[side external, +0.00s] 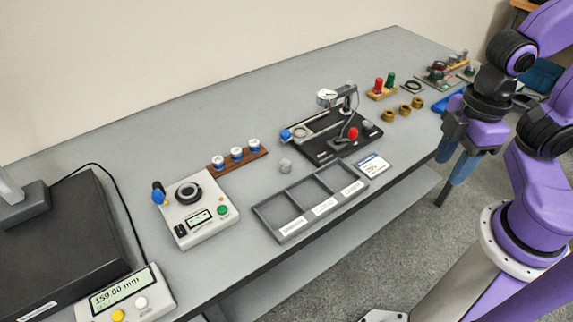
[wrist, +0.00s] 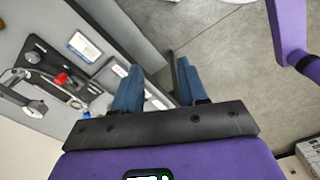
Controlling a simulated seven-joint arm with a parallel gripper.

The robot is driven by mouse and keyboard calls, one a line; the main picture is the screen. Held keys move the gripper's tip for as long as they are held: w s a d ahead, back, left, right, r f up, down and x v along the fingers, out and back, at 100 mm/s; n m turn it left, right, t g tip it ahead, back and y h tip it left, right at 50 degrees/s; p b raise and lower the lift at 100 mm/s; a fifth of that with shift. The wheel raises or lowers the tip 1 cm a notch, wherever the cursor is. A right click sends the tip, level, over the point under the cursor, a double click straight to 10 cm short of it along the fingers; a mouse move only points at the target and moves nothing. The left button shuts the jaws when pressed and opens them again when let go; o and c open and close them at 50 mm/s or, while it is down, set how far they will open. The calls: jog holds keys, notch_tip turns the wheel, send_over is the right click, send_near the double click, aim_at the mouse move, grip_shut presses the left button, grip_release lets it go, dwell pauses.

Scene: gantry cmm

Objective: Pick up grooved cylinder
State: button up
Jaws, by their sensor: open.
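A small grey cylinder (side external: 285,165) stands on the grey bench, between the black dial-gauge fixture and the box with the round dial. It looks like the grooved cylinder, but it is too small to make out grooves. I cannot make it out in the wrist view. My gripper (side external: 449,171) is open and empty, with blue fingers pointing down, off the bench's front right edge and far to the right of the cylinder.
A three-compartment tray (side external: 265,211) lies in front of the cylinder. The dial-gauge fixture (side external: 310,145) stands behind right, a wooden rack (side external: 262,152) with blue-and-white pieces behind left. The back of the bench is clear.

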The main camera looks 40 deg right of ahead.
dwell(0.4)
jog(key=o, duration=0.3)
jog(key=shift+o, duration=0.2)
jog(key=n, duration=0.7)
send_over(286, 162)
notch_tip(286, 162, down, 3)
notch_tip(286, 162, down, 17)
jog(key=shift+r, duration=0.1)
